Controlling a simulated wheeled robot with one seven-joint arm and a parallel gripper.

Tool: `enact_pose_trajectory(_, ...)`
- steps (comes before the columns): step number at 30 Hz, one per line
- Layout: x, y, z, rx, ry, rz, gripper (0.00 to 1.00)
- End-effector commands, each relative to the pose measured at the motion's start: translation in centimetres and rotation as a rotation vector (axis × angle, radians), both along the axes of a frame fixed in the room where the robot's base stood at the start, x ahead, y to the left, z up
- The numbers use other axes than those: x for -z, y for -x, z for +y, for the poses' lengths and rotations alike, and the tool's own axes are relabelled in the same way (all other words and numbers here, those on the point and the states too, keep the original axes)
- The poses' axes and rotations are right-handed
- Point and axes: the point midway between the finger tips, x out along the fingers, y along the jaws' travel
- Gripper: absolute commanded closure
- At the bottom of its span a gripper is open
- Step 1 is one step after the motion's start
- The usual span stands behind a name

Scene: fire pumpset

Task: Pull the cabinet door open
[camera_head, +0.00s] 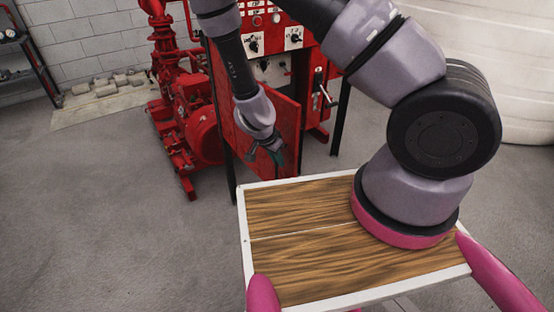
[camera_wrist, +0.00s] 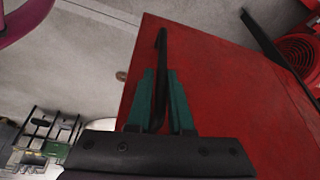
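The red cabinet (camera_head: 315,65) stands beyond my wooden-topped base, with knobs and switches on its front. Its red door (camera_head: 287,125) is swung outward, angled away from the cabinet front. In the wrist view the door (camera_wrist: 225,90) fills much of the middle and right. A black bar handle (camera_wrist: 162,50) stands on the door. My gripper (camera_wrist: 160,76) has its two teal fingers on either side of the handle, close against it. In the head view my gripper (camera_head: 272,152) is at the door's outer face, and the handle there is too small to tell.
Red pump machinery (camera_head: 200,125) stands left of the cabinet. Dark stand legs (camera_head: 341,120) are at the cabinet's right. A large white tank (camera_head: 510,70) is at the back right. Grey floor (camera_head: 90,210) is clear at the left and front.

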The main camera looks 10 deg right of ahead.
Motion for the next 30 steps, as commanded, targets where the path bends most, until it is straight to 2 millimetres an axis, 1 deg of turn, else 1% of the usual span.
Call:
enact_pose_trajectory(1, 0.0, 0.1, 0.0, 0.000, 0.001, 0.002, 0.58)
enact_pose_trajectory(2, 0.0, 0.1, 0.0, -0.001, 0.001, 0.001, 0.55)
enact_pose_trajectory(11, 0.0, 0.0, 0.0, 0.000, 0.000, -0.001, 0.55)
enact_pose_trajectory(14, -0.4, 0.0, 0.1, -0.003, 0.001, -0.002, 0.55)
enact_pose_trajectory(17, -1.1, 0.2, 0.4, -0.003, 0.002, -0.003, 0.55)
enact_pose_trajectory(21, -2.8, 0.7, 1.1, -0.005, -0.001, -0.005, 0.55)
enact_pose_trajectory(30, -5.9, 1.5, 2.0, -0.005, 0.001, -0.004, 0.55)
